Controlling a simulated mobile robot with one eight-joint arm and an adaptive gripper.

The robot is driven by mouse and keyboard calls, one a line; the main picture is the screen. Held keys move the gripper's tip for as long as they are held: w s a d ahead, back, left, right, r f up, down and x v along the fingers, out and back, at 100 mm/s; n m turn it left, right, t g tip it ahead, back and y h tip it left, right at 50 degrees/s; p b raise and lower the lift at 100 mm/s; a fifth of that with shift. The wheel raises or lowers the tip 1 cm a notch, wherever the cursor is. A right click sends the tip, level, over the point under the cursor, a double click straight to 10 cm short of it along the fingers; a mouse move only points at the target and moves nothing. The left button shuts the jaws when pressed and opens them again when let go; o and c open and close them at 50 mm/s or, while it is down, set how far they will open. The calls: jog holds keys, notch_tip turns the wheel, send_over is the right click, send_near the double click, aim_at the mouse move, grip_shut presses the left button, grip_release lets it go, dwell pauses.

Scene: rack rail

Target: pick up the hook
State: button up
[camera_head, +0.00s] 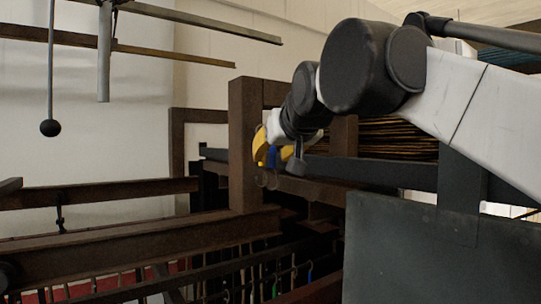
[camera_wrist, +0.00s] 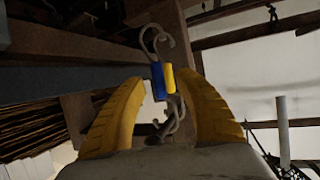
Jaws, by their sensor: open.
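The hook (camera_wrist: 158,80) shows in the wrist view as a blue and yellow body with curved grey metal ends above and below. It sits between the two yellow fingers of my gripper (camera_wrist: 161,85), which stand apart on either side. The gripper is open, and I cannot tell whether either finger touches the hook. In the head view my gripper (camera_head: 271,153) is beside a brown wooden post, with a bit of blue between its fingers. Curved metal of the hook (camera_head: 268,181) shows just below. What the hook hangs from is unclear.
A brown upright post (camera_head: 245,145) stands close left of my gripper. A dark horizontal beam (camera_head: 370,171) runs to the right behind it. A grey panel (camera_head: 425,250) fills the lower right. Small hanging items line the lower rail.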

jog(key=shift+w+a+f, duration=0.1)
jog(key=shift+w+f, duration=0.05)
jog(key=shift+w, duration=0.2)
jog(key=shift+s, duration=0.25)
jog(key=shift+c, duration=1.4)
grip_shut()
